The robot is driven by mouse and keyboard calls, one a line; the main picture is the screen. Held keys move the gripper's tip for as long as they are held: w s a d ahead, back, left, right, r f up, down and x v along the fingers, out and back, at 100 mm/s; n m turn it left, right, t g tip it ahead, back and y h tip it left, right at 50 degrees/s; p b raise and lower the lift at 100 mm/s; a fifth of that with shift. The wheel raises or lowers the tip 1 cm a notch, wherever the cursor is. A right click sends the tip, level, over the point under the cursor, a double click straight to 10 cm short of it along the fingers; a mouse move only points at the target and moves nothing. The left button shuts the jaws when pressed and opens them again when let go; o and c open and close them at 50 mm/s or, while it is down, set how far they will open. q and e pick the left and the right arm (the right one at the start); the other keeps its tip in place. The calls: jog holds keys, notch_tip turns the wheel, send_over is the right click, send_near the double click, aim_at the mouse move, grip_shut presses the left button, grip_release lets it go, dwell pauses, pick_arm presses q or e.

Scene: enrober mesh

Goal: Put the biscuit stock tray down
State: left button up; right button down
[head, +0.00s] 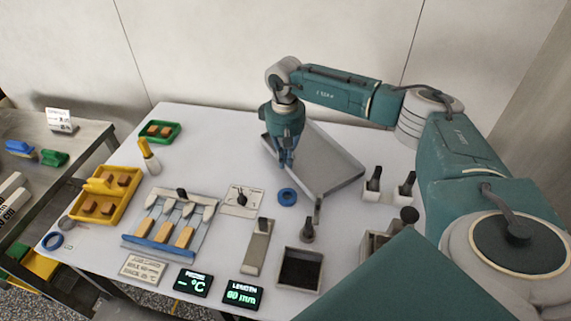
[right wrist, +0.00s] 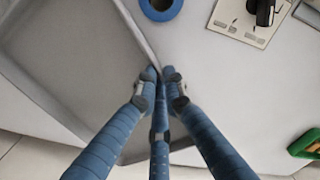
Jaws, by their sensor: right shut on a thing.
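A large, shallow grey tray (head: 335,168) is at the back middle of the white table, set at an angle; its visible floor is empty. My right gripper (head: 285,162) points down at the tray's left edge. In the right wrist view its fingers (right wrist: 157,74) are closed together on the rim of the grey tray (right wrist: 75,60). I cannot tell whether the tray's underside touches the table. Biscuits lie in a yellow tray (head: 80,219) and a smaller green tray (head: 176,136) at the left. My left gripper is out of view.
A rack with several biscuit bars (head: 160,248), a dark square bin (head: 300,270) and dark-handled tools (head: 375,180) stand nearby. Bare table (head: 225,150) lies left of the gripper.

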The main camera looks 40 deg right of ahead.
aim_at(286, 167)
jog(key=shift+w+f, duration=0.1)
jog(key=shift+f, duration=1.45)
jog(key=shift+f, duration=0.15)
jog(key=c, duration=1.9)
grip_release()
jog(key=shift+o, duration=0.2)
